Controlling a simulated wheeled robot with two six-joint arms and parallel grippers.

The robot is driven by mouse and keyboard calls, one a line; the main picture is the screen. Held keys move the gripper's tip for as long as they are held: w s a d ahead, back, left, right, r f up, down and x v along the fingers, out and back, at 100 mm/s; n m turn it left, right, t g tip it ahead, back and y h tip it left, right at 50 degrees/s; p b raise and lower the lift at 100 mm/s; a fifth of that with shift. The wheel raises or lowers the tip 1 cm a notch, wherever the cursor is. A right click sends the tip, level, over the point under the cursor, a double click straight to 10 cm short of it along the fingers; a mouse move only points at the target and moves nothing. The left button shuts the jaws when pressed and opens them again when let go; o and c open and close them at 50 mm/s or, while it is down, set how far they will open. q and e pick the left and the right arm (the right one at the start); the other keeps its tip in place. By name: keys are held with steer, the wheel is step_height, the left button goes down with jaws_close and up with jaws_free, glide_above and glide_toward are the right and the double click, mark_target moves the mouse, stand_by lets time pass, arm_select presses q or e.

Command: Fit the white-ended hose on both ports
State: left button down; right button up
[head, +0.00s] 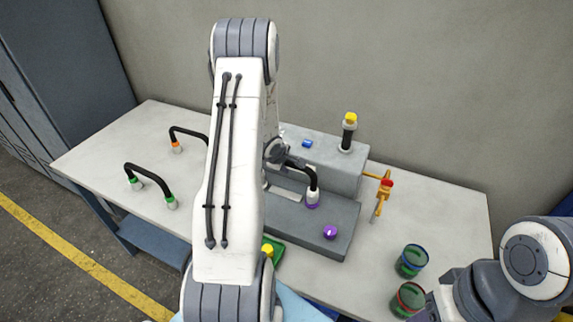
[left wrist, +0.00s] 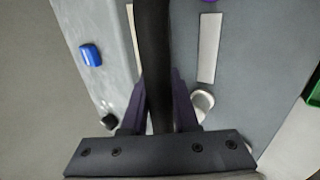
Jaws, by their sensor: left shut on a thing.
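A black hose (head: 301,165) comes out to the right from behind my left arm and bends down to a pale end (head: 312,196). Purple shows just under that end; I cannot tell whether it is seated on a port. A purple round piece (head: 330,232) is on the grey step in front. My left gripper (head: 277,151) is shut on the hose, above the grey fixture. In the left wrist view the fingers (left wrist: 160,105) close around the hose (left wrist: 152,45), with a pale ring (left wrist: 203,103) below beside them. My left arm hides the other hose end.
Hoses with green ends (head: 150,168) and an orange end (head: 177,148) stand at the table's left. A yellow-topped post (head: 348,133), a yellow valve with a red knob (head: 385,185) and a blue button (head: 307,143) are behind. Two cans (head: 411,262) (head: 407,300) stand front right.

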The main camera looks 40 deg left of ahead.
arm_select(q)
steer(key=shift+f, duration=0.25)
steer(key=c, duration=0.9)
jaws_free()
steer(key=shift+c, duration=0.2)
steer(key=p+v, duration=0.8)
steer(key=v, duration=0.3)
